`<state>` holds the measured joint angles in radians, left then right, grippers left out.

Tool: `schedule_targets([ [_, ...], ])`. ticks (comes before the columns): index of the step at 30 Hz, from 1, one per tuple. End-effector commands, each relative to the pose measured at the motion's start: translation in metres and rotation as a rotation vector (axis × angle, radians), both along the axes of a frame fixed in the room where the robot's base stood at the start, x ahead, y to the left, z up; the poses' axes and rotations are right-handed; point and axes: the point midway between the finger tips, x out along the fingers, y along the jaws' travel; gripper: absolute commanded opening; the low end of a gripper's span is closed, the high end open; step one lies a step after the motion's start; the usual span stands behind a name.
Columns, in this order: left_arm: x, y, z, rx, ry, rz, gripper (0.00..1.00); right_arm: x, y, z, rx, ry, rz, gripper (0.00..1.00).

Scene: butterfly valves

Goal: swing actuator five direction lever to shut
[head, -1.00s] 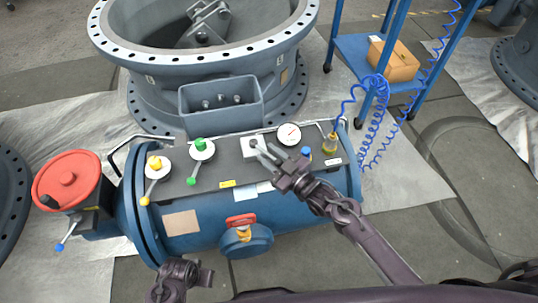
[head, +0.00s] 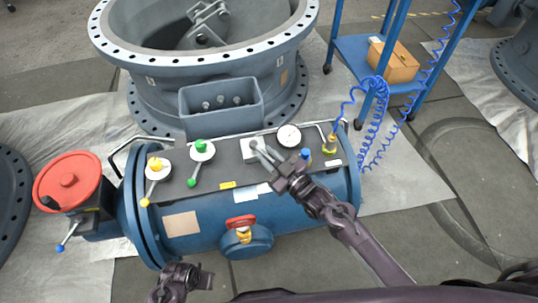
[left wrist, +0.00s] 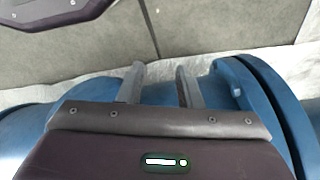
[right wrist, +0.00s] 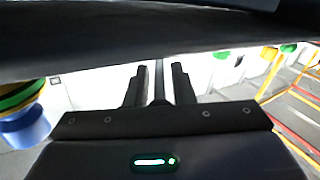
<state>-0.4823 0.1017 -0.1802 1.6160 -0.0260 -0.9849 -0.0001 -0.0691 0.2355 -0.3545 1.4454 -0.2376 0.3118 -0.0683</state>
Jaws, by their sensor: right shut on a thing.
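The actuator is a blue horizontal cylinder (head: 290,211) with a dark control panel on top. A grey lever on a pale square plate (head: 249,150) sits right of the middle of the panel. My right gripper (head: 262,152) reaches it from the lower right, fingers over the lever. In the right wrist view a thin bar (right wrist: 159,78) stands between the two fingers, and the gripper is shut on it. The fingers hide most of the lever in the head view. My left gripper (left wrist: 161,88) is open and empty above the blue body. No actuator number is legible.
A yellow-knobbed lever (head: 150,186), a green-knobbed lever (head: 196,168), a round gauge (head: 289,135) and a blue knob (head: 306,154) share the panel. A red handwheel (head: 68,181) is at the left end. A large valve ring (head: 222,70) stands behind.

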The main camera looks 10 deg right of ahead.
Motion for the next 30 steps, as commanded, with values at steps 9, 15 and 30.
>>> schedule_targets([
  [9, -0.014, 0.012, -0.036, 0.01, -0.008, 0.019, 0.32, -0.008, 0.014, 0.001, 0.005, 0.006, -0.196, 0.0],
  [15, -0.018, 0.014, -0.045, 0.011, -0.014, 0.022, 0.32, -0.01, 0.022, -0.001, 0.004, 0.005, -0.33, 0.0],
  [30, -0.015, 0.013, -0.042, 0.01, -0.013, 0.02, 0.32, -0.011, 0.032, 0.0, 0.001, 0.001, -0.486, 0.0],
])
